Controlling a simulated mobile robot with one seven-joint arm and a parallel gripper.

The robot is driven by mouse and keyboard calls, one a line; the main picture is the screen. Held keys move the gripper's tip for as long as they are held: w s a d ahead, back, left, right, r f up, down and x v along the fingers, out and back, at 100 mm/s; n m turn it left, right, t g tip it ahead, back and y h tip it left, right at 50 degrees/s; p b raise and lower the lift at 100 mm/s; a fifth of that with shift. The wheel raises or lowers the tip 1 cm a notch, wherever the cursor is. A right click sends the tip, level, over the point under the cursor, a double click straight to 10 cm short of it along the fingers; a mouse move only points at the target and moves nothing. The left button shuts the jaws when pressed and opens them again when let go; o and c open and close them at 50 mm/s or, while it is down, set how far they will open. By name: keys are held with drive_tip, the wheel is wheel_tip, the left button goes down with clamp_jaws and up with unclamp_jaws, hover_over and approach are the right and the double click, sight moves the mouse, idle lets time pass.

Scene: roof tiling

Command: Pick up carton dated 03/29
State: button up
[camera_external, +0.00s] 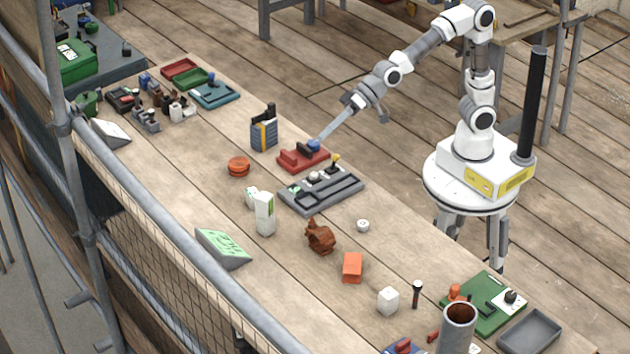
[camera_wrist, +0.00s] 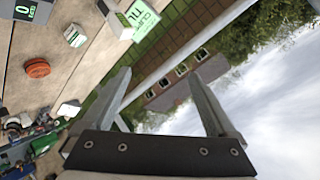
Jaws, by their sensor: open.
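Two white cartons with green marks stand close together mid-table in the external view: a tall one (camera_external: 265,215) and a shorter one (camera_external: 251,197) just behind it. The shorter one also shows in the wrist view (camera_wrist: 75,36). I cannot read a date on either. My gripper (camera_external: 325,134) is over the red tray, back from the cartons. In the wrist view my gripper (camera_wrist: 160,76) is open and empty, with both fingers spread.
An orange round stack (camera_external: 238,166), a dark canister (camera_external: 264,134) and a grey compartment tray (camera_external: 320,196) surround the cartons. A red tray (camera_external: 302,158) lies below my gripper. A green sign (camera_external: 222,248) and a brown figure (camera_external: 319,236) stand nearer. Netting runs along the left edge.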

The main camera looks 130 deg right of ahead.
drive_tip(key=w+d+f+m+p, duration=0.1)
drive_tip(key=d+f+m+p, duration=0.7)
drive_tip(key=d+f+m, duration=0.6)
drive_tip(key=s+d+m+t+h+p, duration=0.2)
drive_tip(key=d+m+t, duration=0.1)
drive_tip(key=m, duration=0.2)
drive_tip(key=s+f+m, duration=0.1)
drive_tip(key=f+m, duration=0.1)
drive_tip(key=m, duration=0.1)
drive_tip(key=s+a+f+m+g, duration=0.1)
drive_tip(key=f+m, duration=0.1)
drive_tip(key=s+a+f+m, duration=0.1)
drive_tip(key=f+m, duration=0.1)
drive_tip(key=m, duration=0.1)
drive_tip(key=shift+f+m+g, duration=0.15)
drive_tip(key=shift+m+g, duration=0.15)
drive_tip(key=shift+a+f, duration=0.1)
drive_tip(key=shift+f, duration=0.1)
approach(254, 192)
drive_tip(key=w+f, duration=0.1)
drive_tip(key=w, duration=0.1)
drive_tip(key=w+f, duration=0.1)
drive_tip(key=shift+w+f, duration=0.25)
drive_tip(key=shift+w, duration=0.15)
drive_tip(key=shift+d+x, duration=0.25)
drive_tip(key=shift+x, duration=1.2)
drive_tip(key=shift+d+x, duration=0.25)
drive_tip(key=shift+x, duration=1.25)
drive_tip(key=shift+r, duration=0.2)
